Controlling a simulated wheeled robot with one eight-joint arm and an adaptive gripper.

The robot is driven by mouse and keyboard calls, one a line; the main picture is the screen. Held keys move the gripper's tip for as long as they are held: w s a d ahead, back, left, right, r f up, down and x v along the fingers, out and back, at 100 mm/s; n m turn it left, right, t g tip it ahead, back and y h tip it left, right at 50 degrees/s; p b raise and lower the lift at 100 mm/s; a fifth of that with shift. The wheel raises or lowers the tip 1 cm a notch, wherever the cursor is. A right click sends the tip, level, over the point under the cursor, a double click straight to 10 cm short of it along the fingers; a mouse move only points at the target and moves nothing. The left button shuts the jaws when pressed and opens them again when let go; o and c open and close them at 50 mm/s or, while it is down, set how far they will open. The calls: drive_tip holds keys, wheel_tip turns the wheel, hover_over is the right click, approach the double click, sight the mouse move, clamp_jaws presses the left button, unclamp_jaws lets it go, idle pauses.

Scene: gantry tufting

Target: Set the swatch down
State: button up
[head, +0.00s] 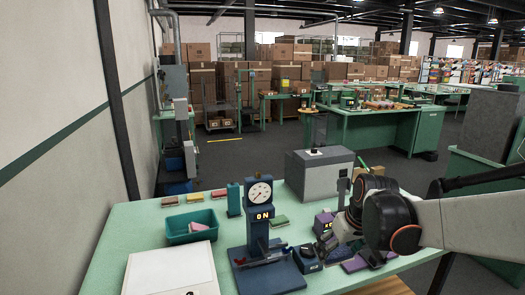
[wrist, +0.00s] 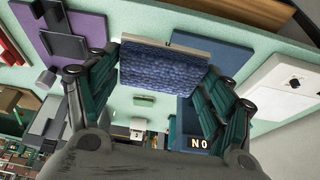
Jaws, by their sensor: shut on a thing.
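My gripper (wrist: 158,85) is shut on a blue woven swatch (wrist: 162,68) with a pale edge strip. The swatch sits between the two dark green fingers in the wrist view, with pale green table beyond it. In the head view my gripper (head: 330,246) is low over the bench's right part, right of the dial gauge (head: 259,212). The swatch cannot be made out clearly there. The gauge is a dark blue stand with a round white dial and a lit display. Whether the swatch touches anything below is not clear.
The green bench (head: 118,228) holds a teal bin (head: 189,228) with a pink piece inside, a white panel (head: 170,272), a grey box (head: 318,172) and small coloured swatches behind. A purple plate (wrist: 85,30) lies near my gripper.

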drive_tip(key=s+f+m+h+b, duration=0.1)
drive_tip(key=s+f, duration=0.4)
drive_tip(key=f, duration=1.4)
drive_tip(key=shift+m+b, duration=0.55)
drive_tip(key=shift+m, duration=0.55)
